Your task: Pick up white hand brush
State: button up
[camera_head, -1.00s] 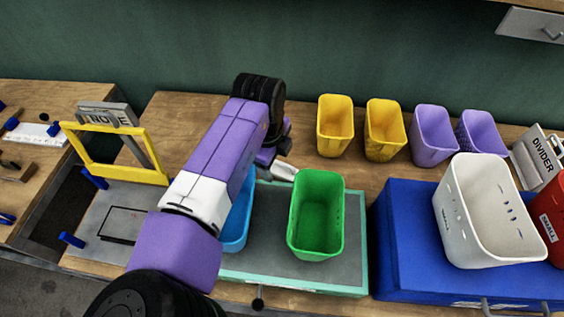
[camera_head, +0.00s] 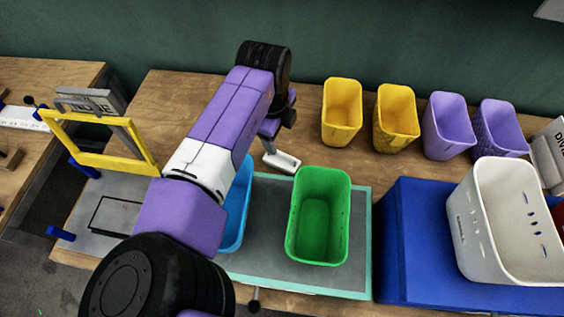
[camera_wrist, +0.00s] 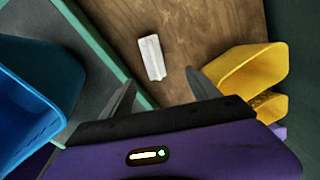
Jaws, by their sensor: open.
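The white hand brush (camera_wrist: 152,57) lies on the bare wooden tabletop, close to the mat's teal edge, in the wrist view. It appears as a small white block with a lengthwise ridge. In the head view the brush (camera_head: 283,161) shows just behind the green bin, close to my gripper. My gripper (camera_wrist: 161,92) is open and empty, its two fingers spread apart, with the brush ahead of the gap between them. In the head view my gripper (camera_head: 268,145) is partly hidden by my arm, and only part of a finger shows.
A green bin (camera_head: 318,215) and a partly hidden blue bin (camera_head: 239,205) stand on the teal-edged mat (camera_head: 361,230). Two yellow bins (camera_head: 342,112) and two purple bins (camera_head: 448,125) line the back. A white bin (camera_head: 500,225) sits on a blue box (camera_head: 410,240) at right.

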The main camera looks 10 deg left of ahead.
jog(key=b, duration=0.7)
send_over(282, 160)
jog(key=s, duration=0.1)
jog(key=f, duration=0.8)
jog(key=shift+s+a, duration=0.15)
jog(key=shift+a, duration=0.1)
jog(key=shift+w+d+f+p, duration=0.15)
jog(key=shift+f+p, duration=0.1)
jog(key=shift+f, duration=1)
jog(key=shift+w+d+f+p, duration=0.1)
jog(key=shift+w+f+p, duration=0.1)
jog(key=shift+f, duration=1.05)
jog(key=shift+w+d+f+p, duration=0.15)
jog(key=shift+f+p, duration=0.1)
jog(key=shift+f, duration=1)
jog(key=shift+a, duration=0.1)
grip_shut()
jog(key=shift+r, duration=0.15)
notch_tip(282, 160, up, 20)
jog(key=b, duration=0.1)
jog(key=shift+b, duration=0.4)
